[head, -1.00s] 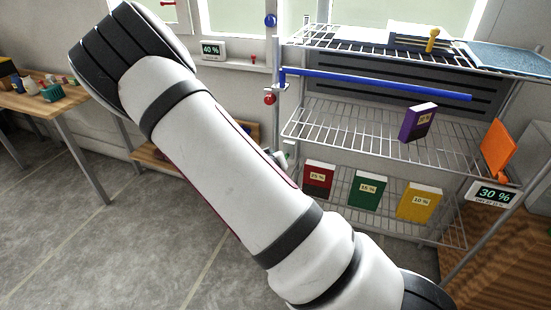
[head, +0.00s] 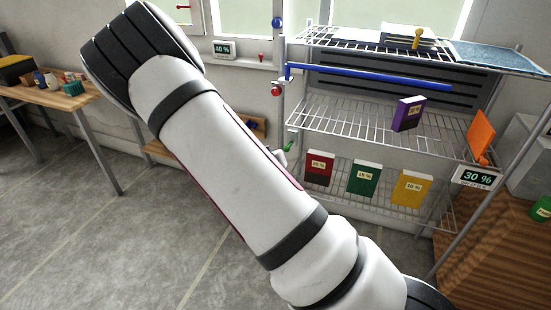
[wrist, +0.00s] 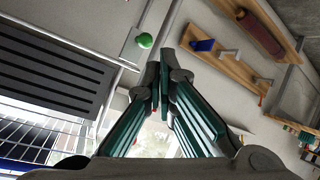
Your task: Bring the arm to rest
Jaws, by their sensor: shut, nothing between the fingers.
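My arm (head: 225,160) is white with dark bands and stretches across the middle of the head view, from upper left to lower right. It covers part of the floor and wall. My gripper (wrist: 161,92) shows in the wrist view with its green-lined fingers together at the tips and nothing between them. It appears apart from the things around it. In the head view it is mostly hidden behind the arm.
A wire rack (head: 345,137) at right holds red (head: 319,168), green (head: 363,179), yellow (head: 411,188) and purple (head: 407,114) books. A blue bar (head: 380,78) crosses its front. A wooden table (head: 70,98) stands at left. Open floor (head: 60,220) lies between.

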